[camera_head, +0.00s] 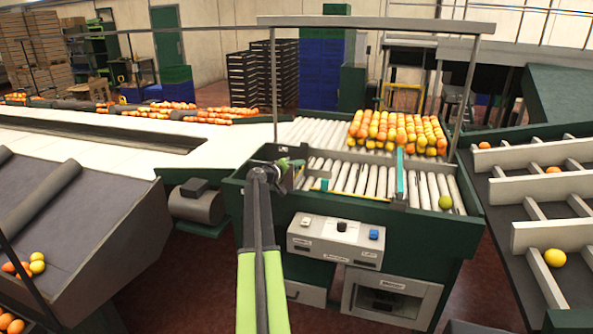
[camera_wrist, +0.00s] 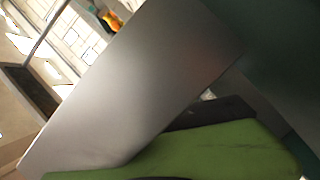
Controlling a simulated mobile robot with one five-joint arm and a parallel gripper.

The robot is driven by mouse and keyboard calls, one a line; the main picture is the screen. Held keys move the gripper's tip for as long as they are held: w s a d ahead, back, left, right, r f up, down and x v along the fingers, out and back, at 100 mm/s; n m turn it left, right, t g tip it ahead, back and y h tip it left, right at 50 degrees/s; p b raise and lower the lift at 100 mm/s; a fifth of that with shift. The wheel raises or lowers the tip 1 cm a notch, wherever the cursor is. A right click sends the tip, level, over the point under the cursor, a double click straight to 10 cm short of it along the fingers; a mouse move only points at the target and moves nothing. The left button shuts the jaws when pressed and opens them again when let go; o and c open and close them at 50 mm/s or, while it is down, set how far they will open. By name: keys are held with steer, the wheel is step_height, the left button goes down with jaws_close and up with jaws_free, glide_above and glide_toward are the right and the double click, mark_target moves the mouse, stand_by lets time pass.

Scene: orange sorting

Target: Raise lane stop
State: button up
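A teal upright bar (camera_head: 400,174) stands across the rollers in the head view, in front of the oranges. It may be the lane stop, but I cannot be sure. A low bar with yellow and teal parts (camera_head: 322,184) lies over the rollers to its left. My gripper (camera_head: 290,166) is at the left edge of the roller table, left of both, and looks small and dark there. In the wrist view, a large grey surface and a green part fill most of the picture. Whether the fingers are open or hold anything is hidden.
Rows of oranges and yellow fruit (camera_head: 398,131) rest at the back of the roller table (camera_head: 230,190). A single yellow-green fruit (camera_head: 445,202) lies at its front right. A control box (camera_head: 336,239) is on the front. A metal frame (camera_head: 375,24) spans overhead.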

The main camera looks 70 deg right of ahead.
jaws_close()
stand_by(1.4)
